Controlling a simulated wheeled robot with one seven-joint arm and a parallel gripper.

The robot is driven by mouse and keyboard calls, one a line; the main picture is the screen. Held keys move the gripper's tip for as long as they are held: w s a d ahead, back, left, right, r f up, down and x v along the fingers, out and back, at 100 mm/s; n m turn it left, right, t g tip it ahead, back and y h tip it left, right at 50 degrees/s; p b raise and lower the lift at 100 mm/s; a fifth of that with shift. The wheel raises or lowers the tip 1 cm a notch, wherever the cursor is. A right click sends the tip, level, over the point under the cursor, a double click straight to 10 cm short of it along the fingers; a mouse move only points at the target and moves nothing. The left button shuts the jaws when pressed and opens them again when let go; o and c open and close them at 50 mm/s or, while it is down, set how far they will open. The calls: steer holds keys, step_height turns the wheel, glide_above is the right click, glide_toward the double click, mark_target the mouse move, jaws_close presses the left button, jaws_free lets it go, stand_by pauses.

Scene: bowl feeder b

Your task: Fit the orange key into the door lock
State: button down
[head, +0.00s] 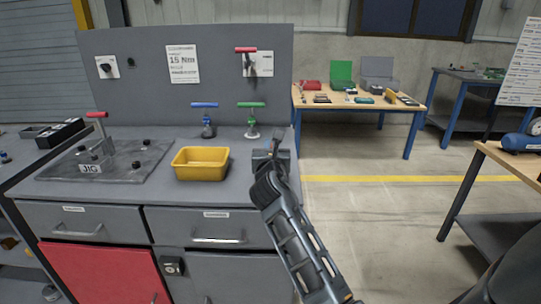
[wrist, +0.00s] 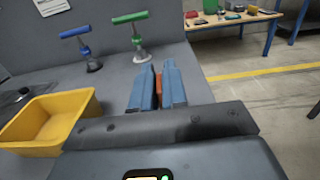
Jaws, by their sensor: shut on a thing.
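My gripper (head: 274,146) is above the right end of the grey workbench, near its front right corner. In the wrist view its blue-grey fingers (wrist: 158,86) are closed on a thin orange piece (wrist: 158,90), which I take to be the orange key. Most of it is hidden between the fingers, and it cannot be made out in the head view. A dark door lock (head: 172,266) is on the bench front below the drawers, between a red door (head: 95,272) and a grey door (head: 235,272). My gripper is above and to the right of it.
A yellow bin (head: 201,164) stands on the bench left of my gripper. Blue-handled (head: 206,118) and green-handled (head: 252,119) clamps stand behind, with a jig plate (head: 60,165) at left. Drawer handles (head: 218,238) stick out above the doors. The floor right of the bench is clear.

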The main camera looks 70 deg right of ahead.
steer(key=s+d+r+p, duration=0.3)
steer(key=s+d+r, duration=0.3)
steer(key=s, duration=0.3)
steer(key=shift+s+d+r, duration=0.15)
steer(key=shift+s+r, duration=0.05)
steer(key=shift+s, duration=0.1)
